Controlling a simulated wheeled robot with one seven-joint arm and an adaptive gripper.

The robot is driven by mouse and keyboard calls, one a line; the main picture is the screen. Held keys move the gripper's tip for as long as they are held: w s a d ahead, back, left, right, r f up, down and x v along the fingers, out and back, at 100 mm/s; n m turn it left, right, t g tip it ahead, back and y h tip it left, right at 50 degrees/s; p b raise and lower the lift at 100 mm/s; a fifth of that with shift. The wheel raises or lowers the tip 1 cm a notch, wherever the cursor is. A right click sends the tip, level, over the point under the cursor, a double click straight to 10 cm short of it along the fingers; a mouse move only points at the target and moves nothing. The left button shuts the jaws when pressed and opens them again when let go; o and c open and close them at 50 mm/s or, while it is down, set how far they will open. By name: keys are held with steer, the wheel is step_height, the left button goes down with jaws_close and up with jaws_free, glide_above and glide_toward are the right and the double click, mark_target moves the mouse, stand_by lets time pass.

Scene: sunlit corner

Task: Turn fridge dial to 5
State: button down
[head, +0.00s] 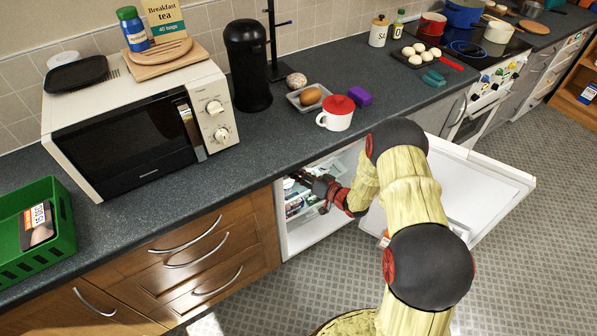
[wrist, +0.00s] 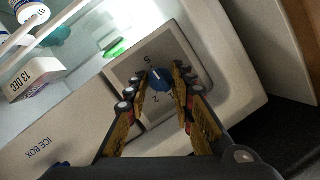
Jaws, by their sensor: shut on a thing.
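The open fridge (head: 299,238) is under the counter, and my arm reaches into it in the head view. My gripper (head: 303,179) is inside near its top, small and partly hidden. In the wrist view, the blue fridge dial (wrist: 158,76) sits on a grey square panel (wrist: 128,72). A white mark on the dial points roughly up in the picture.
The fridge door (head: 468,185) stands open to the right of my arm. A dated carton (wrist: 36,78) and other packages are in the fridge at left. The ice box cover (wrist: 50,142) lies beside the panel. The counter (head: 215,175) is above.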

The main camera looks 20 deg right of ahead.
steer(key=shift+f+m, duration=0.1)
steer(key=shift+m, duration=0.2)
steer(key=c, duration=1.6)
jaws_free()
steer(key=shift+o, duration=0.3)
steer(key=v, duration=1.2)
steer(key=shift+d, duration=0.1)
